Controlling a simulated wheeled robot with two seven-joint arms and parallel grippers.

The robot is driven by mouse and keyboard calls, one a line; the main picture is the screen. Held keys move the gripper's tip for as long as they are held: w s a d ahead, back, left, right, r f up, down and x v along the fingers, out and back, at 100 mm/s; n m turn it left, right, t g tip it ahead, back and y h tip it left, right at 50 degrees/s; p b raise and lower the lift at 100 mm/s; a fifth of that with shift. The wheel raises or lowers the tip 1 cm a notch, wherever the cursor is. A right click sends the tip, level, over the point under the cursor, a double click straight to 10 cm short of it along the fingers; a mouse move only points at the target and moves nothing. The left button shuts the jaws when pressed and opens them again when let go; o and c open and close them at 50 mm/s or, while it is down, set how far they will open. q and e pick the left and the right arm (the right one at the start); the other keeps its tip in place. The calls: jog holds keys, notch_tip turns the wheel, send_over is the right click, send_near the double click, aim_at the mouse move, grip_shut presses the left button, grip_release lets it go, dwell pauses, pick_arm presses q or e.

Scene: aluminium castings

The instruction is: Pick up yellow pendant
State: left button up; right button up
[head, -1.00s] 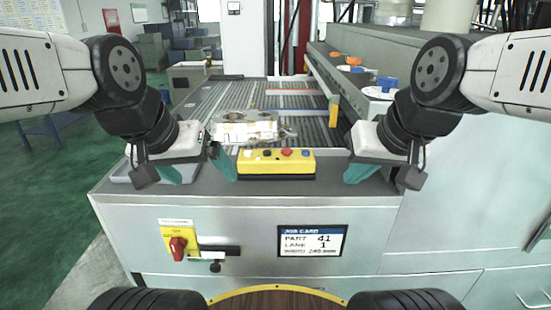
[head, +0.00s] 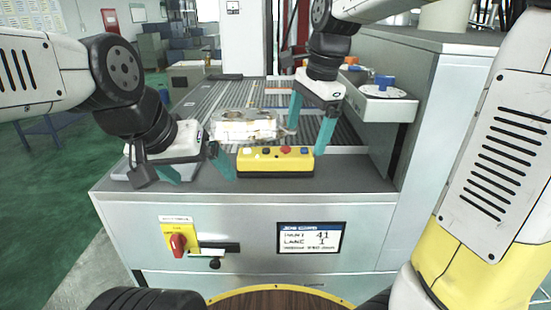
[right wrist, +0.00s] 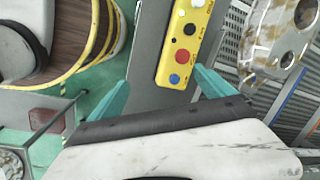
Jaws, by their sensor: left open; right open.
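The yellow pendant (head: 275,168) is a box with several coloured buttons on top, lying on the grey front ledge of the conveyor bench. It also shows in the right wrist view (right wrist: 192,30). My right gripper (head: 306,141) is open and empty at the pendant's right end, fingers pointing down. In the right wrist view the pendant's near end appears between the open fingers (right wrist: 160,80); whether they touch it I cannot tell. My left gripper (head: 204,181) is open and empty, left of the pendant and apart from it.
An aluminium casting (head: 245,125) lies on the roller conveyor (head: 215,93) just behind the pendant. A grey side shelf (head: 385,105) holds a blue object (head: 384,82) on a white disc. The bench front carries a red switch (head: 178,243) and a job card display (head: 311,239).

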aim_at(276, 152)
jog(key=w+a+m, duration=0.1)
jog(key=w+a+f+m+h, duration=0.1)
jog(key=a+m, duration=0.1)
jog(key=w+a+f+m+g, duration=0.1)
jog(key=w+a, duration=0.1)
jog(key=shift+w+a+m, duration=0.1)
jog(key=shift+a+m, duration=0.15)
jog(key=shift+m, duration=0.05)
jog(key=shift+w+a+f+m+h, duration=0.25)
jog(key=shift+a+m+h, duration=0.15)
jog(key=shift+a+m, duration=0.1)
jog(key=f, duration=0.7)
jog(key=shift+a+f, duration=0.25)
jog(key=shift+a, duration=0.05)
jog(key=c, duration=2)
grip_shut()
jog(key=shift+r, duration=0.15)
